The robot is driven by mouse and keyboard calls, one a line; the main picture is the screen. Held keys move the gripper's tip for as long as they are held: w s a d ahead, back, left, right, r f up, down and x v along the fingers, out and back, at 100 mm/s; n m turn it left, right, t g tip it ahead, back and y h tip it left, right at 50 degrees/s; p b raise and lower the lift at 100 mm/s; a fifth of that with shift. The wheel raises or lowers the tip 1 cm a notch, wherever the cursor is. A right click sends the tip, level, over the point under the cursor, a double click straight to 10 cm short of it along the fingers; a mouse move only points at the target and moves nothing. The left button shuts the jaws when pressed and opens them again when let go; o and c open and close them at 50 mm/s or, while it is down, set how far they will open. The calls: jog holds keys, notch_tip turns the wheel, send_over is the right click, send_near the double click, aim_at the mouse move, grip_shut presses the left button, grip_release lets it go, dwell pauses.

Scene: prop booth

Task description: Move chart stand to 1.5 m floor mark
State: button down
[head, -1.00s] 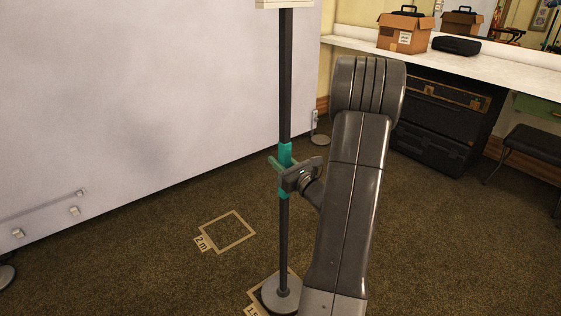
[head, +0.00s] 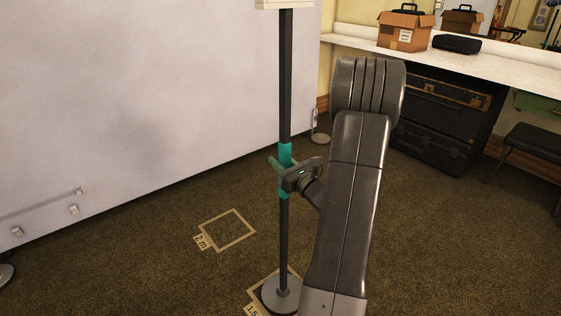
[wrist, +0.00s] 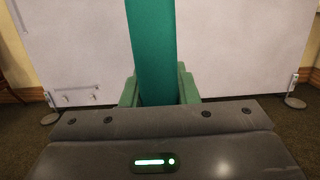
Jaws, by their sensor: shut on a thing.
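The chart stand (head: 285,95) is a dark upright pole with a teal grip sleeve (head: 284,153) and a round grey base (head: 281,295). Only the bottom edge of its chart (head: 285,4) shows at the top of the head view. My gripper (head: 281,172) is shut on the teal sleeve, which also fills the middle of the wrist view (wrist: 153,55) between the green fingers. The base is over the 1.5 floor mark (head: 256,292), a tan square outline partly hidden by the base and cut off by the frame's lower edge. Whether the base touches the floor is unclear.
The 2 m floor mark (head: 228,230) lies empty behind and left of the stand. A large pale panel (head: 150,100) stands on feet at the left. A counter (head: 480,66) with a cardboard box (head: 404,34), dark cases (head: 440,118) below and a stool (head: 532,150) are at the right.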

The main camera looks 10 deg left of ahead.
jog(key=shift+f+b, duration=0.3)
jog(key=c, duration=1.1)
grip_release()
jog(key=shift+o, duration=0.3)
jog(key=shift+f, duration=0.1)
jog(key=p+v, duration=0.2)
jog(key=v, duration=1.1)
jog(key=shift+s+d, duration=0.3)
